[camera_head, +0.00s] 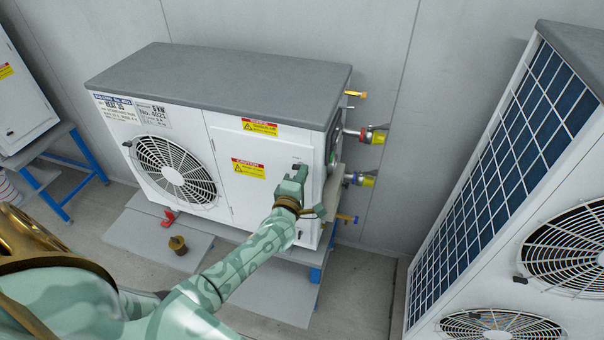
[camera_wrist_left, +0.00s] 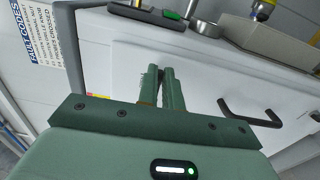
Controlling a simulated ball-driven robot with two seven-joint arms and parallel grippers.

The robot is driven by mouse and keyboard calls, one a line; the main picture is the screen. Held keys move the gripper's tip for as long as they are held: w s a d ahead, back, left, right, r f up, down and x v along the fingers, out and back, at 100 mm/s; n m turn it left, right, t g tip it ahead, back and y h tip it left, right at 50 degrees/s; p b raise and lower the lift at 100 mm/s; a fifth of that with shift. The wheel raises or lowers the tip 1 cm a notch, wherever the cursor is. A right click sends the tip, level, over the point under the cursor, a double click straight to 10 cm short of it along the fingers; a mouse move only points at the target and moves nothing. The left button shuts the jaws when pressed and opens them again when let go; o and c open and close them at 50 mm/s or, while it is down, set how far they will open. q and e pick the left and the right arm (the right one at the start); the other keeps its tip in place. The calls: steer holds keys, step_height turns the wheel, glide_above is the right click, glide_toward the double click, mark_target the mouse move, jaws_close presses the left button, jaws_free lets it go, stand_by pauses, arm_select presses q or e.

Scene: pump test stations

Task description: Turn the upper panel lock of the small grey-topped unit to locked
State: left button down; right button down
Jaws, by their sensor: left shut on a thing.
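The small grey-topped unit (camera_head: 225,85) stands in the middle of the head view, its white front facing me. My left gripper (camera_head: 300,172) is at the upper right of its front panel, near the corner. In the left wrist view my left gripper (camera_wrist_left: 165,72) has its two fingers close together against the white panel (camera_wrist_left: 125,62). A small dark piece shows between the fingertips, and the gripper is shut on it; it appears to be the upper panel lock. The fingers hide most of the lock, so its turn position cannot be told. My right gripper is not in view.
Yellow-marked valves (camera_head: 374,136) stick out at the unit's right side. A black handle (camera_wrist_left: 250,115) stands off the panel beside my fingers. A tall white unit (camera_head: 500,210) is at the right. A small brown object (camera_head: 178,245) is on the platform below.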

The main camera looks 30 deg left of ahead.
arm_select(q)
steer(key=shift+f, duration=0.1)
stand_by(0.3)
steer(key=c, duration=1.6)
jaws_free()
steer(key=shift+o, duration=0.2)
steer(key=v, duration=1.6)
steer(key=shift+s+d, duration=0.1)
steer(key=shift+s, duration=0.05)
